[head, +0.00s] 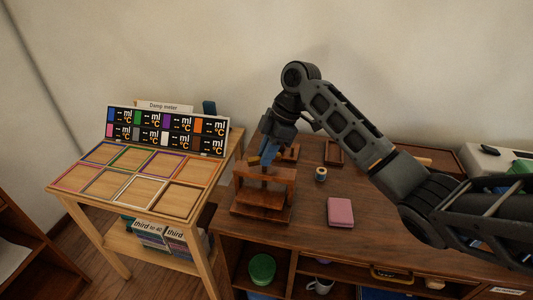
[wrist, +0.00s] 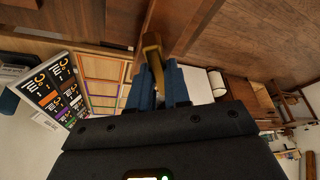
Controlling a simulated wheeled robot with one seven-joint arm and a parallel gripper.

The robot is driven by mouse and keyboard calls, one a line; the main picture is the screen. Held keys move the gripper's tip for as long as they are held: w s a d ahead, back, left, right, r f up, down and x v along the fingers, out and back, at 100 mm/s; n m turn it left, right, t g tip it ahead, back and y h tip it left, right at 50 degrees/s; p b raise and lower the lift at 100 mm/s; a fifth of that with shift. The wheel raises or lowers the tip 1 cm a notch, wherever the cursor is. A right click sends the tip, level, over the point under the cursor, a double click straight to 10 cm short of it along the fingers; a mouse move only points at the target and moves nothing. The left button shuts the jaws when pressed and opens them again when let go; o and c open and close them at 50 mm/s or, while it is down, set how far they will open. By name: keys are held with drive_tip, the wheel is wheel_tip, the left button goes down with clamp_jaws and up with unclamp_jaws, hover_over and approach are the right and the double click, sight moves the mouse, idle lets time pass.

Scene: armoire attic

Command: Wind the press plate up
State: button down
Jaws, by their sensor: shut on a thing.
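A small wooden press (head: 282,176) stands on the brown cabinet top, with two uprights, a top beam and a base. Its press plate (head: 261,198) appears as a flat wooden board between the uprights, below the beam; I cannot tell its exact height. My gripper (head: 266,158) points down just above the beam. In the wrist view my blue fingers (wrist: 157,87) are shut on a brass-coloured handle (wrist: 152,45) on top of the press. The screw is mostly hidden by the fingers and beam.
A pink block (head: 340,212) and a small spool-like item (head: 321,174) lie right of the press. A wooden tray (head: 334,153) is behind them. A light wooden table (head: 123,212) with coloured frames and a display panel (head: 165,132) stands to the left. The front cabinet top is mostly clear.

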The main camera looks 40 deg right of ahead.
drive_tip(key=shift+f, duration=0.2)
drive_tip(key=c, duration=1.1)
unclamp_jaws()
drive_tip(key=shift+r, duration=0.1)
drive_tip(key=shift+b+v, duration=0.35)
drive_tip(key=shift+v, duration=3.55)
drive_tip(key=shift+s, duration=0.1)
